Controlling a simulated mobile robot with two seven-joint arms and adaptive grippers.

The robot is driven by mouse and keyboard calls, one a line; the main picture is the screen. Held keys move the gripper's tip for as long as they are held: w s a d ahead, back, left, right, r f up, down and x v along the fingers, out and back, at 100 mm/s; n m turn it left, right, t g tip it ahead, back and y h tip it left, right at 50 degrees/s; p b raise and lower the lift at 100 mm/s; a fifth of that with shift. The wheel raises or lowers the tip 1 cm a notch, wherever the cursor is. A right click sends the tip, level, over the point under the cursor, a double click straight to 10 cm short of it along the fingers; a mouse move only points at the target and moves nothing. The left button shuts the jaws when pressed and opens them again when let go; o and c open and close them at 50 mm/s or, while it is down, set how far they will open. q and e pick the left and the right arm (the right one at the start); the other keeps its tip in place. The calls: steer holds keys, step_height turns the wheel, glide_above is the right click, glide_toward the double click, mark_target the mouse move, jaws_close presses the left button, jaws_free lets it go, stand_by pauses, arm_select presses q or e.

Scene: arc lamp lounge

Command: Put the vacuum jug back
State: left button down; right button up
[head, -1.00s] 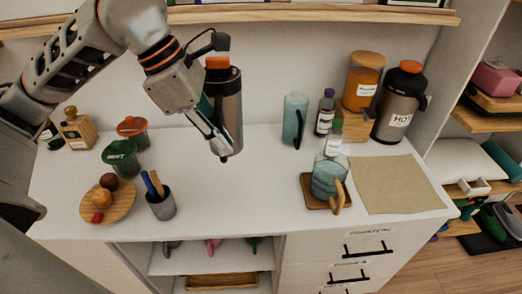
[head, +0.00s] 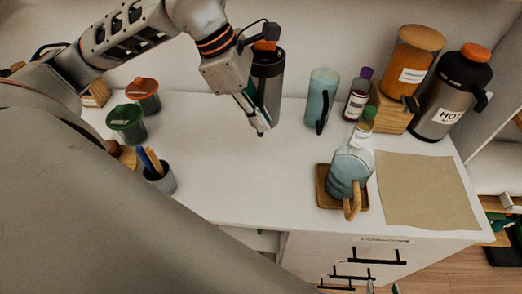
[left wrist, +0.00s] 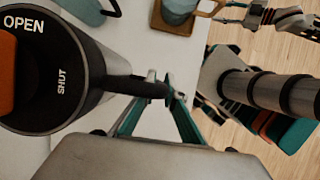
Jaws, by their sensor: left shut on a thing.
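The vacuum jug in hand (head: 267,85) is dark grey and upright with an orange top, at the back middle of the white counter. I cannot tell whether its base touches the counter. My left gripper (head: 260,132) is shut on its handle and partly covers its front. In the left wrist view the jug's dark lid (left wrist: 85,75), marked OPEN and SHUT, is at the left, with its handle between the fingertips (left wrist: 160,88). A second jug, labelled HOT (head: 452,92), stands at the back right. My right gripper seems to show small at the left wrist view's top right (left wrist: 240,14); its fingers are unclear.
A blue bottle (head: 321,98) and a purple-capped bottle (head: 357,97) stand right of the held jug. An orange canister (head: 412,62) sits on a wooden block. A blue pitcher (head: 348,172) rests on a coaster. A bare tan mat (head: 428,190) lies front right. Lidded pots (head: 127,123) are left.

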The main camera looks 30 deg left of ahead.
arm_select(q)
step_height(320, 180, down, 12)
stand_by(0.6)
steer(key=shift+w+f+b, duration=0.1)
steer(key=shift+b, duration=0.25)
steer(key=c, duration=2.3)
jaws_free()
steer(key=shift+o, duration=1)
steer(key=v, duration=1.2)
